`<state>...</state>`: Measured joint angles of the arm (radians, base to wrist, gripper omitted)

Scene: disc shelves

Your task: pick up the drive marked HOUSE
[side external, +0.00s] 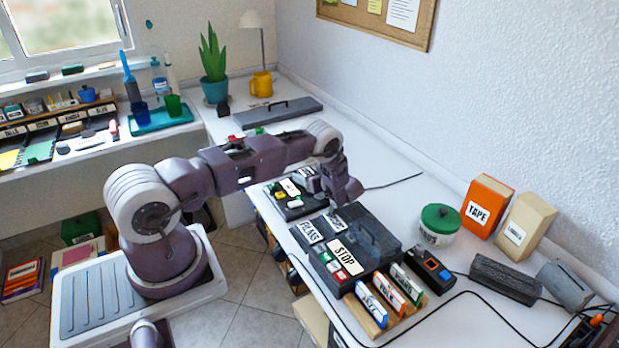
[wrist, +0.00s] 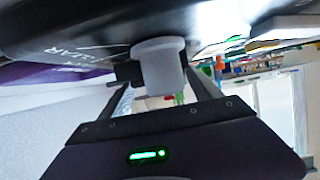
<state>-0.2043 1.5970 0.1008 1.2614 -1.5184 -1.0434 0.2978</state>
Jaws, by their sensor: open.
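I cannot read HOUSE on any label. Upright cases stand in a wooden rack at the front of the table: a blue-and-white JAZZ case (side external: 370,302), an orange-and-white FOLK case (side external: 388,292) and a green-and-white case (side external: 405,283) with an unclear label. On a dark box (side external: 372,238) are a PLANS label (side external: 311,233), a STOP label (side external: 347,258) and a small unclear label (side external: 336,222). My gripper (side external: 343,190) is open above the far end of this box.
A jar with a green lid (side external: 438,224), an orange TAPE box (side external: 483,206) and a beige box (side external: 524,226) stand along the wall. A small black device (side external: 430,270) is right of the rack. A black cable runs along the front right.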

